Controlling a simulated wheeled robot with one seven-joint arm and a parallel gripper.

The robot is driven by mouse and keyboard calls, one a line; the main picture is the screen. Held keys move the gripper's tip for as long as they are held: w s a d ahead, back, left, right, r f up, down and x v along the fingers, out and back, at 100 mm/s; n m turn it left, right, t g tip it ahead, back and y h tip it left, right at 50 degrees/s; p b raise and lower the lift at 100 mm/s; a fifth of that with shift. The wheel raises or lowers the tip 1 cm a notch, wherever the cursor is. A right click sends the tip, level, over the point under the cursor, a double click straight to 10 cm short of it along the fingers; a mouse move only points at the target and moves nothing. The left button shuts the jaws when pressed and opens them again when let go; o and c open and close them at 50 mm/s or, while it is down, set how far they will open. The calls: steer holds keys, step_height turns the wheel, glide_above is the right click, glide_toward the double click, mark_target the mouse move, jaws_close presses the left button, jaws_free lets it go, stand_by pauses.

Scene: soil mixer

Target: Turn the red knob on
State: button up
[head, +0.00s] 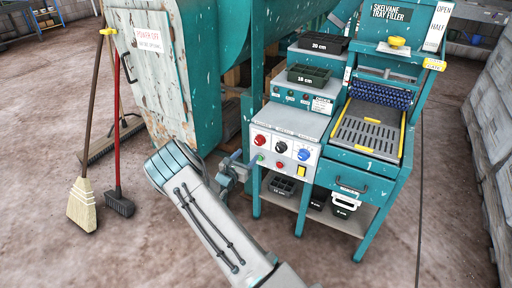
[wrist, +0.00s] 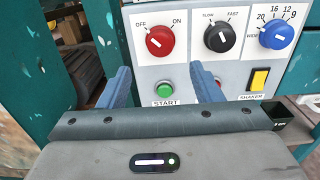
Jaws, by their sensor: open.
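The red knob (wrist: 160,42) is on the white control panel, between the words OFF and ON. Its white mark leans to the upper left, toward OFF. It also shows in the head view (head: 260,140) at the panel's upper left. My gripper (wrist: 162,80) is open, its two blue fingers apart and nothing between them. In the wrist view the fingertips are below the knob, on either side of the green START button (wrist: 164,90). In the head view my gripper (head: 238,160) is just left of the panel, apart from the knob.
Right of the red knob are a black speed knob (wrist: 221,38) and a blue knob (wrist: 276,34). A yellow shaker switch (wrist: 259,79) is below them. A teal cabinet (head: 205,90) stands behind left of the panel. A broom (head: 82,203) and a brush (head: 119,204) lean against it.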

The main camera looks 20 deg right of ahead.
mark_target(257, 143)
steer(key=b+x, duration=0.1)
steer(key=x, duration=0.7)
steer(key=shift+w+d, duration=0.15)
steer(key=shift+d, duration=0.1)
steer(key=c, duration=1)
